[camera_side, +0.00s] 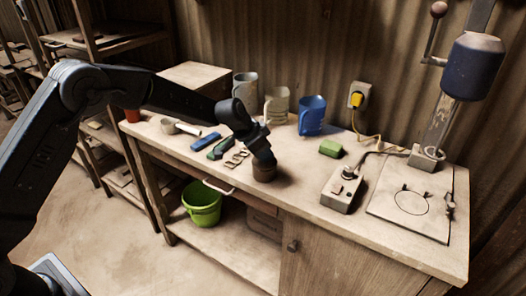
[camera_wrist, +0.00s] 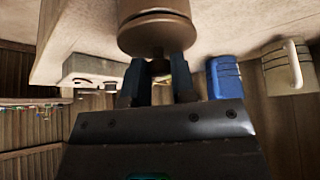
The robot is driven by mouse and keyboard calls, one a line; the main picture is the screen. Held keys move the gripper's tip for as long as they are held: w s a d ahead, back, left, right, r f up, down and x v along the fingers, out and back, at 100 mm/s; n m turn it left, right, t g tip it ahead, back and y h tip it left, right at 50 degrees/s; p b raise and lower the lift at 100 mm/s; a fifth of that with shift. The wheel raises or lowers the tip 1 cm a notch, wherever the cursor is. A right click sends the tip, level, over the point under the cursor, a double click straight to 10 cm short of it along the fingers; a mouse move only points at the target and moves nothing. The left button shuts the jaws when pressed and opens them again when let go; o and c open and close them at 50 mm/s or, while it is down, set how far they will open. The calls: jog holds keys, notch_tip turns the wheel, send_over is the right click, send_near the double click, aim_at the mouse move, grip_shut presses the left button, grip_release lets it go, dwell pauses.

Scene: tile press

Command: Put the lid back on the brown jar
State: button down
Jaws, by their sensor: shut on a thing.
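The brown jar (camera_side: 263,174) stands on the bench near its front edge, directly under my gripper (camera_side: 264,157). In the wrist view the picture is upside down, and the jar (camera_wrist: 152,8) is at the top centre. Its brown lid (camera_wrist: 155,38) lies against the jar's mouth, with a thin dark line between them. My gripper (camera_wrist: 157,82) is shut on the lid's small knob, one dark finger on each side. I cannot tell whether the lid is fully seated. In the side view my gripper hides most of the lid.
A blue mug (camera_side: 312,116), a beige mug (camera_side: 277,105) and a grey mug (camera_side: 245,86) stand behind. A green block (camera_side: 330,148) and a switch box (camera_side: 342,190) are to the right, before the press (camera_side: 470,70). Small tools lie left of the jar.

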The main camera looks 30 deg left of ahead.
jog(key=shift+c, duration=2)
grip_release()
jog(key=shift+r, duration=3.5)
grip_shut()
jog(key=shift+f, duration=0.65)
